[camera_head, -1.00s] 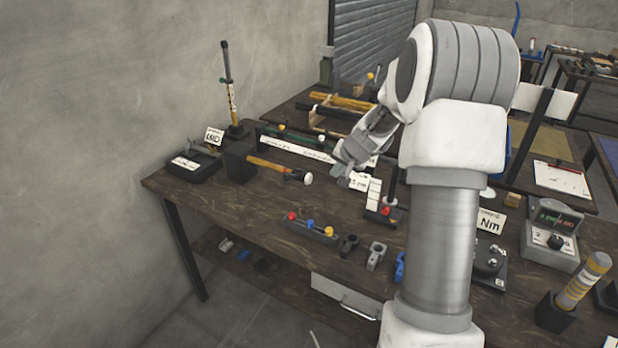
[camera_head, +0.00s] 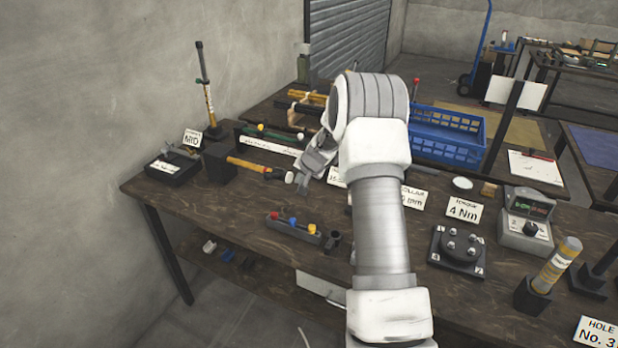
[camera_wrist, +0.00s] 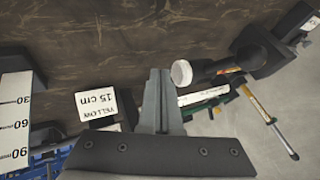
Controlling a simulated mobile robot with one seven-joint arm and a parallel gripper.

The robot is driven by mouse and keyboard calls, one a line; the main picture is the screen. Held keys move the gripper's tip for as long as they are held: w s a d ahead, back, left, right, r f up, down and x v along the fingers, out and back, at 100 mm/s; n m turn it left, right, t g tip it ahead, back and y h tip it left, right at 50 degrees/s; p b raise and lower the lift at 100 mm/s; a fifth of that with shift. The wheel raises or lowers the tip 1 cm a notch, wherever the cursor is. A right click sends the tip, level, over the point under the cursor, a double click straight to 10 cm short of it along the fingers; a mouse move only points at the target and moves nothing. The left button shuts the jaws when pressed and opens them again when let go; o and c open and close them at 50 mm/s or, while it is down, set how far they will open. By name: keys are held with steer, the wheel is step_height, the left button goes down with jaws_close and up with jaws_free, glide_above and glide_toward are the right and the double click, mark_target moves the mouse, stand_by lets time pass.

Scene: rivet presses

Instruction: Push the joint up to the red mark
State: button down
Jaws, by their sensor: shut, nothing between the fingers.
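My gripper (camera_head: 301,186) is shut and empty above the bench, close to the pale end of a horizontal rod (camera_head: 258,166). The rod has an orange-yellow section and runs out of a dark block (camera_head: 216,163). In the wrist view my closed fingers (camera_wrist: 159,74) point towards the bench, and the round white end (camera_wrist: 181,73) lies just to their right. A gap shows between them there; contact is not visible. A small reddish band (camera_wrist: 230,70) shows on the rod near the block (camera_wrist: 262,52). I cannot tell for sure which part is the joint.
A card reading "YELLOW 15 cm" (camera_wrist: 97,103) and a millimetre scale (camera_wrist: 15,115) stand left in the wrist view. A holder with coloured knobs (camera_head: 294,227) is at the bench front. A blue crate (camera_head: 445,138) and a bolted plate (camera_head: 458,249) are to the right.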

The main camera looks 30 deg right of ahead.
mark_target(287, 175)
steer(key=shift+w+a, duration=0.4)
steer(key=shift+w, duration=0.15)
steer(key=shift+w+a+r+p, duration=0.1)
steer(key=shift+w+a+p, duration=0.3)
steer(key=shift+w+a, duration=0.65)
steer(key=shift+w, duration=0.15)
steer(key=shift+d, duration=0.1)
